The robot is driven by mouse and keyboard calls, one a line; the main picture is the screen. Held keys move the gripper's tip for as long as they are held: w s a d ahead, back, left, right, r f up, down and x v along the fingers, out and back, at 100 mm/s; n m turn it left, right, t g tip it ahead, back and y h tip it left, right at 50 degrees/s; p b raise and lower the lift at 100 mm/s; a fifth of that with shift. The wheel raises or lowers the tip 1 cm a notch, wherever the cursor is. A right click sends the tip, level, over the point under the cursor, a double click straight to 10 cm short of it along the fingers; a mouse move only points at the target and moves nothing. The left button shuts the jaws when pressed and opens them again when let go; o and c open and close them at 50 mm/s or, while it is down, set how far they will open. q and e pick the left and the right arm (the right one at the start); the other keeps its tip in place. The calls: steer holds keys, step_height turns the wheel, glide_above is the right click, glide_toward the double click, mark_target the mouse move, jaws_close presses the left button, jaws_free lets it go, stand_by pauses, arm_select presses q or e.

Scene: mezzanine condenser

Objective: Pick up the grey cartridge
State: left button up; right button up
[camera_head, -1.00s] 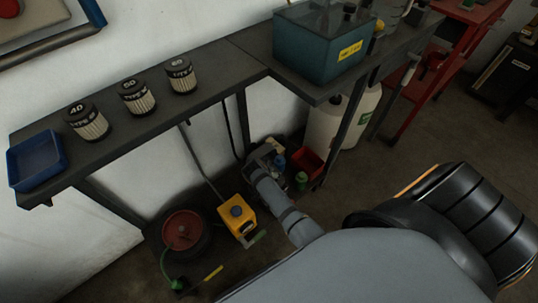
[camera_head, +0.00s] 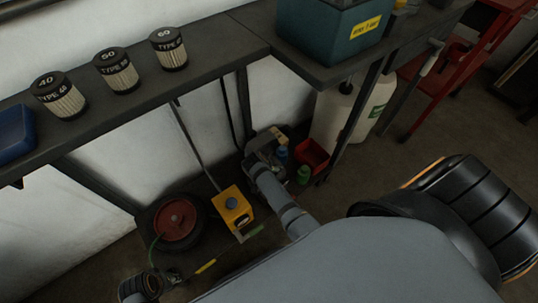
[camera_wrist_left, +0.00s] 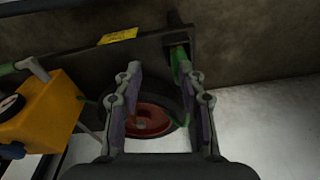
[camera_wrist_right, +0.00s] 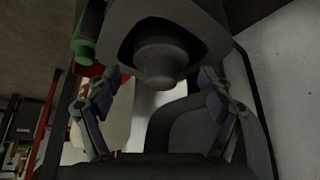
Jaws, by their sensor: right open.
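In the right wrist view a grey cylinder (camera_wrist_right: 160,62), which looks like the grey cartridge, points down from a dark grey housing (camera_wrist_right: 185,15). My right gripper (camera_wrist_right: 160,84) is open, with its two fingers apart below and either side of the cylinder; I cannot tell whether they touch it. In the head view the end of my right arm is low under the bench, and its fingers are hard to make out. My left gripper (camera_wrist_left: 164,84) is open and empty, facing a red reel (camera_wrist_left: 150,118) in the left wrist view.
The bench (camera_head: 215,50) carries several black-capped filters, including one marked 50 (camera_head: 117,72), a blue tray (camera_head: 14,140) and a teal tank (camera_head: 325,35). Below are a yellow box (camera_head: 232,207), a red bin (camera_head: 312,155) and a white jug (camera_head: 350,110).

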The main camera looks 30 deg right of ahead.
steer(key=shift+f, duration=0.15)
steer(key=c, duration=1.6)
arm_select(q)
steer(key=shift+w+d+r, duration=0.15)
steer(key=shift+d+r, duration=0.15)
steer(key=shift+r, duration=0.4)
arm_select(e)
jaws_close()
step_height(320, 180, up, 3)
steer(key=p, duration=0.3)
steer(key=shift+w, duration=0.1)
arm_select(q)
steer(key=s+a+f+p, duration=0.4)
steer(key=s+f, duration=0.5)
steer(key=f, duration=0.3)
arm_select(e)
step_height(320, 180, up, 4)
steer(key=shift+r, duration=0.1)
arm_select(q)
steer(key=s+p, duration=0.6)
steer(key=s, duration=0.2)
steer(key=shift+y, duration=0.3)
steer(key=r+p, duration=0.1)
steer(key=r, duration=0.1)
steer(key=r+p, duration=0.4)
steer(key=shift+s, duration=0.35)
arm_select(e)
step_height(320, 180, up, 11)
